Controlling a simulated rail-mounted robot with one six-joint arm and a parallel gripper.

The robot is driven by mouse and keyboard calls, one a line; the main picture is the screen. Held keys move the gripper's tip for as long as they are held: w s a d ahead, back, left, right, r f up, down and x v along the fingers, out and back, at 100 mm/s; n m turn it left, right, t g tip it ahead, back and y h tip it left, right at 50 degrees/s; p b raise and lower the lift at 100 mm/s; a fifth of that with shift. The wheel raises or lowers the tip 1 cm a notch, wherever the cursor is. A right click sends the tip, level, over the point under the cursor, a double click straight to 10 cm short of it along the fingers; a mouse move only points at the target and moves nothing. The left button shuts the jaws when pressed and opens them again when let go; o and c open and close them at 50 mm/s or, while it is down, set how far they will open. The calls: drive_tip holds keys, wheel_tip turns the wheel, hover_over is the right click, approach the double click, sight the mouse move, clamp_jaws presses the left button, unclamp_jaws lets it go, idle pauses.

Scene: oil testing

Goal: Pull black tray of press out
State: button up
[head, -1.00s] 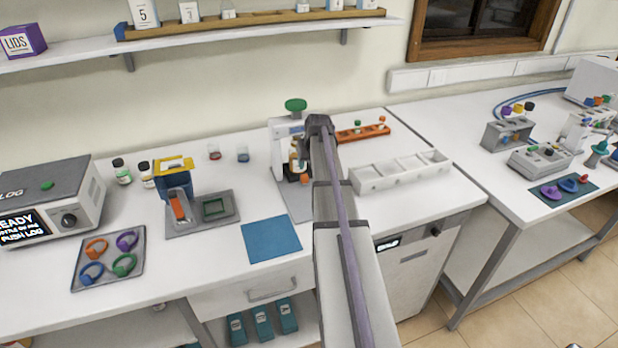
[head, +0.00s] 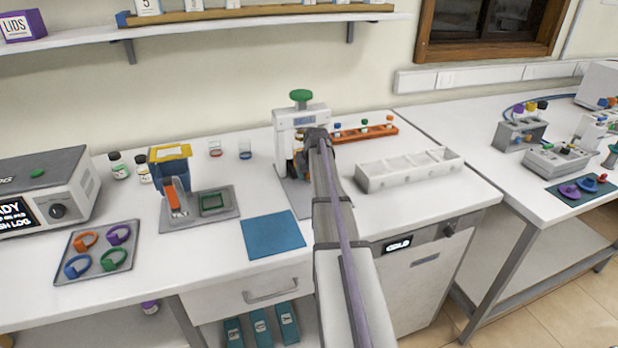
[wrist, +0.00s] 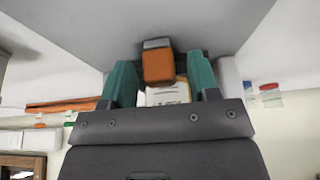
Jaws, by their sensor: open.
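The press (head: 301,118) is white with a green knob on top and stands at the back of the bench. My gripper (wrist: 157,80) is at its front, hidden mostly behind my arm in the head view. In the upside-down wrist view its teal fingers are open, one on each side of an orange block (wrist: 158,67) with a grey edge. A pale labelled item (wrist: 166,95) shows behind the block. I cannot tell whether the fingers touch the block. A dark part, perhaps the black tray (wrist: 206,56), shows only in small pieces; the rest is hidden.
An orange rack (head: 366,133) with small capped vials and a white compartment box (head: 408,170) stand right of the press. A shelf (head: 260,20) runs above.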

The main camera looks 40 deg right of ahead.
drive_tip(key=shift+c, duration=0.4)
clamp_jaws()
drive_tip(key=s+a, duration=0.2)
drive_tip(key=s, duration=0.3)
drive_tip(key=s+a, duration=0.1)
drive_tip(key=s, duration=0.4)
drive_tip(key=s+a, duration=0.2)
drive_tip(key=s, duration=0.3)
drive_tip(key=shift+s+a, duration=0.25)
drive_tip(key=shift+a, duration=0.05)
